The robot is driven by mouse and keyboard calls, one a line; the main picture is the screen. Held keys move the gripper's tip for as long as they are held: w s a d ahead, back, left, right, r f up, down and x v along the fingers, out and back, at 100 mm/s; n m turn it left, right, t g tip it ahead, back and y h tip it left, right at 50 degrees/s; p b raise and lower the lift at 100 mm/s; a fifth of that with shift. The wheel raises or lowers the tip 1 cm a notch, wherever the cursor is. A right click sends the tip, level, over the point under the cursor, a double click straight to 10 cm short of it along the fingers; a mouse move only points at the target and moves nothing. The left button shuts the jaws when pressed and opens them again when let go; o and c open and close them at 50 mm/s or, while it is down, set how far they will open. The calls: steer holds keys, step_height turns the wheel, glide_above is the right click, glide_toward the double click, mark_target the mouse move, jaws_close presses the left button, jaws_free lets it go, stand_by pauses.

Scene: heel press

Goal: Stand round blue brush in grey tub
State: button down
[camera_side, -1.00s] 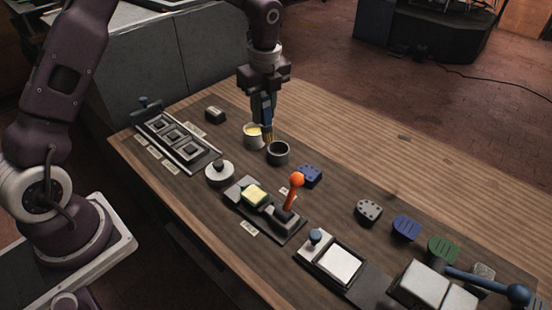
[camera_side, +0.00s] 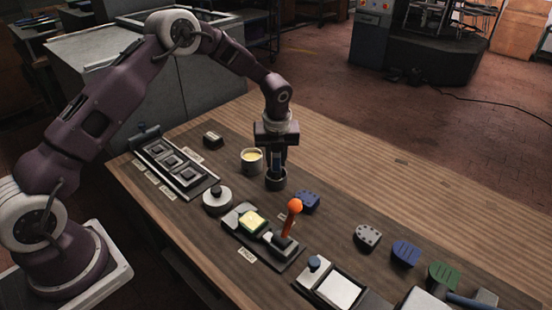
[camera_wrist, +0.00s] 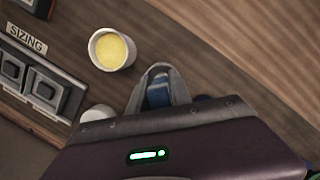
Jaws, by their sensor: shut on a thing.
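The round blue brush (camera_side: 276,161) is upright in my gripper (camera_side: 277,156), which is shut on its handle. The brush's lower end is inside the dark grey tub (camera_side: 275,184), below the rim, so its bristles are hidden. I cannot tell whether they touch the tub's floor. In the wrist view the blue handle (camera_wrist: 158,94) shows just past the edge of my gripper housing, with a grey curved edge around it.
A white pot of yellow paste (camera_side: 251,161) stands close by, left of the grey tub. A round white-grey knob piece (camera_side: 217,199) and an orange-knobbed lever (camera_side: 294,206) stand nearer the front. The wooden bench behind is clear.

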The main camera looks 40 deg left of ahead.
steer(key=c, duration=1.2)
jaws_free()
steer(key=shift+f, duration=0.1)
steer(key=shift+o, duration=0.2)
steer(key=s+d+r+n, duration=0.15)
steer(key=s+r, duration=0.25)
steer(key=r, duration=0.6)
steer(key=s+d+r+n, duration=0.1)
steer(key=s+r+n, duration=0.25)
steer(key=r, duration=0.65)
steer(key=s+r+n+t, duration=0.2)
steer(key=s+r+n, duration=0.6)
steer(key=s, duration=0.4)
steer(key=s+d+f+n+t+h, duration=0.1)
steer(key=s+d+n, duration=0.1)
steer(key=s+n, duration=1.2)
steer(key=s, duration=0.3)
steer(key=shift+s+d+f+t+h, duration=0.2)
steer(key=shift+s+d+t+h, duration=0.1)
steer(key=shift+s+t+h, duration=0.1)
